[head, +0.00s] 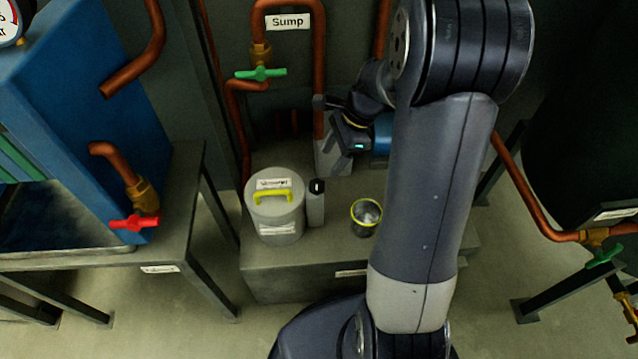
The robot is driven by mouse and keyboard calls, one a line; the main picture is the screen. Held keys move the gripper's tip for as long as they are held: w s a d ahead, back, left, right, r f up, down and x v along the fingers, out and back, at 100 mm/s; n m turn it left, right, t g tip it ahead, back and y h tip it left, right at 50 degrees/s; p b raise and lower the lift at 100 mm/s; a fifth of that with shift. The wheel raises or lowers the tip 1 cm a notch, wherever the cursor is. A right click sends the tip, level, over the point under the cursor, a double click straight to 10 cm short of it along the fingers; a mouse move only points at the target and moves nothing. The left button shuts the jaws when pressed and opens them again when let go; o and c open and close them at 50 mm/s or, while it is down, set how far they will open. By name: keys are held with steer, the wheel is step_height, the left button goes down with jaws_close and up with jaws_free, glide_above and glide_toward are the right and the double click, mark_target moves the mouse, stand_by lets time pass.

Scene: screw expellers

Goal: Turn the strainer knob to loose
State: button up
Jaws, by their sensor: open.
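A grey cylindrical canister (275,222) with a yellow handle (273,196) on its lid stands on a low grey plinth. Its labels are too blurred to read surely. Right beside it stands a slim grey post with a black knob (317,187) on top, bearing a small white mark. I cannot tell for certain which of these is the strainer knob. My gripper (331,132) is open, above and behind the post and canister, apart from both. Its fingers point left, near a copper pipe. My arm hides part of the plinth's right side.
A small cup with a yellow rim (366,212) stands on the plinth (290,280), right of the post. A copper pipe with a green valve (261,73) rises behind, under a "Sump" sign (288,22). A blue machine with a red valve (134,223) stands left.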

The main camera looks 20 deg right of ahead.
mark_target(317, 184)
steer(key=b+x, duration=0.2)
steer(key=x, duration=0.7)
steer(key=shift+c, duration=0.3)
